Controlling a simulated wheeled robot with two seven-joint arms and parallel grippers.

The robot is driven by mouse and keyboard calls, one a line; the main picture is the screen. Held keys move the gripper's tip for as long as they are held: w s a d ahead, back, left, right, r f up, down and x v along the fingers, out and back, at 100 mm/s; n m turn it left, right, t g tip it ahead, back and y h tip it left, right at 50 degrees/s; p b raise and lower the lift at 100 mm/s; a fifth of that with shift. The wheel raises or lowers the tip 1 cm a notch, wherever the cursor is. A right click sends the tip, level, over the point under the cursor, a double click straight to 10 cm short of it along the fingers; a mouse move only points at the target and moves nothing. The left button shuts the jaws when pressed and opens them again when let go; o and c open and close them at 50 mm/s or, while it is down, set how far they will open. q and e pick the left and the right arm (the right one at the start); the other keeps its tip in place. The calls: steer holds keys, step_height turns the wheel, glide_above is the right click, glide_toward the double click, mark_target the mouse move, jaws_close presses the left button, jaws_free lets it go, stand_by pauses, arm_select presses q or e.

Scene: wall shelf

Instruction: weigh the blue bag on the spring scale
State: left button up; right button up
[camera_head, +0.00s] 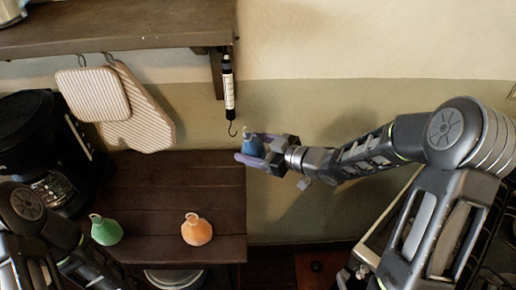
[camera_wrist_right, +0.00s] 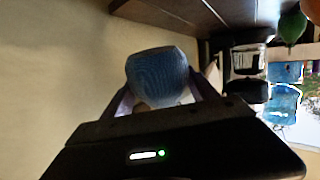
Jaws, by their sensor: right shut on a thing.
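The blue bag (camera_head: 252,146) is held up between the fingers of my right gripper (camera_head: 250,150), which is shut on it. In the right wrist view the blue bag (camera_wrist_right: 158,75) sits between the two fingers of the gripper (camera_wrist_right: 163,100). The spring scale (camera_head: 229,88) hangs upright under the shelf, a slim black and white tube with a hook (camera_head: 233,130) at its lower end. The bag is just right of and slightly below the hook in the head view. I cannot tell whether its loop touches the hook. My left gripper is out of view.
A green bag (camera_head: 106,230) and an orange bag (camera_head: 197,230) stand on the dark wooden table (camera_head: 165,180). The wall shelf (camera_head: 120,32) is above. Striped pot holders (camera_head: 93,95) hang at left, near a black coffee machine (camera_head: 45,150). Bare wall lies behind the scale.

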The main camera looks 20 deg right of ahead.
mark_target(243, 151)
steer(key=shift+a, duration=0.1)
steer(key=shift+w+a, duration=0.1)
steer(key=shift+a, duration=0.3)
steer(key=shift+a+b, duration=0.15)
steer(key=shift+b, duration=0.2)
steer(key=shift+w+a, duration=0.15)
steer(key=shift+a, duration=0.25)
steer(key=shift+f, duration=0.1)
steer(key=shift+a+f+b, duration=0.25)
steer(key=shift+f+b, duration=0.2)
steer(key=shift+b, duration=0.3)
steer(key=shift+w+a+f+b, duration=0.1)
steer(key=shift+a+f+b, duration=0.05)
steer(key=shift+f+b, duration=0.4)
